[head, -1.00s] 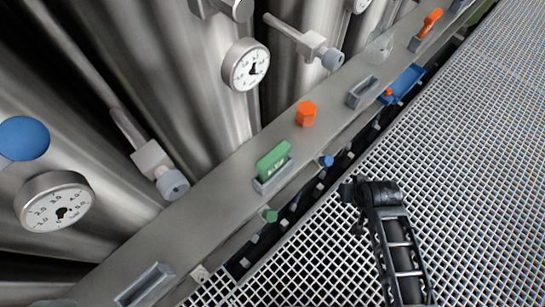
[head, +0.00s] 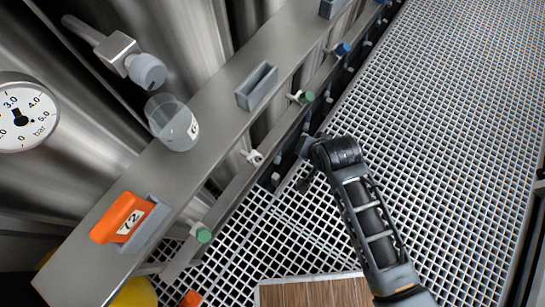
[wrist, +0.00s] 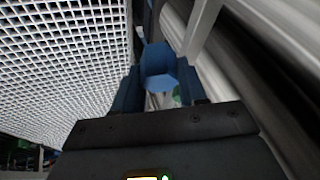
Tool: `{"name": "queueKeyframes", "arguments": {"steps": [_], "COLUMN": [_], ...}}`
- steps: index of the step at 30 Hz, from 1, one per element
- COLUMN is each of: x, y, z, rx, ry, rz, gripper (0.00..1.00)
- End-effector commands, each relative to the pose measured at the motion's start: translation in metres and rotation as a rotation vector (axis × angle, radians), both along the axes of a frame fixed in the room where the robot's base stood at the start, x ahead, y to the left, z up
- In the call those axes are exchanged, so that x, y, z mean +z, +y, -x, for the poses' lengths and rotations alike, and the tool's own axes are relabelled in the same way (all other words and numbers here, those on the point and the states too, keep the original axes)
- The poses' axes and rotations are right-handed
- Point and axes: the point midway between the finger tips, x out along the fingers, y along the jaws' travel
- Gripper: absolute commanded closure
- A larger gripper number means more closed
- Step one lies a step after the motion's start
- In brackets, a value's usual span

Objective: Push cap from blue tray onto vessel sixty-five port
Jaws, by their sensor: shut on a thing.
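My gripper (head: 306,150) is at the end of my black arm, over the grating beside the rail, right of the ports. In the wrist view a blue cap (wrist: 160,78) with a flat, angular face sits between the fingers, and the gripper is shut on it. In the head view the cap cannot be made out clearly. A white port (head: 253,157) on the lower rail stands left of my gripper; a green-capped port (head: 306,97) is above it. No label reading sixty-five is legible. The blue tray is not in the head view now.
A grey beam (head: 215,125) runs diagonally along the steel vessels. It carries an orange tag (head: 122,217) reading 72, an empty grey holder (head: 257,86) and a clear cup (head: 173,122). A brown board (head: 315,292) lies at the bottom. Open grating (head: 450,120) spreads to the right.

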Motion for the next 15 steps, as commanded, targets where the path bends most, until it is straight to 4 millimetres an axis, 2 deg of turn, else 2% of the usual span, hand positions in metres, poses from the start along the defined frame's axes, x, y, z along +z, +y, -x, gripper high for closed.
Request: {"name": "queueKeyframes", "arguments": {"steps": [1, 7, 10, 15], "x": [-0.011, -0.006, -0.003, 0.001], "y": [0.016, 0.068, 0.084, 0.095], "z": [0.001, 0.007, 0.011, 0.013], "rx": [-0.048, -0.22, -0.271, -0.311], "ry": [-0.017, -0.083, -0.104, -0.123], "rz": [-0.038, -0.162, -0.196, -0.221], "gripper": [0.95, 0.95, 0.95, 0.95]}}
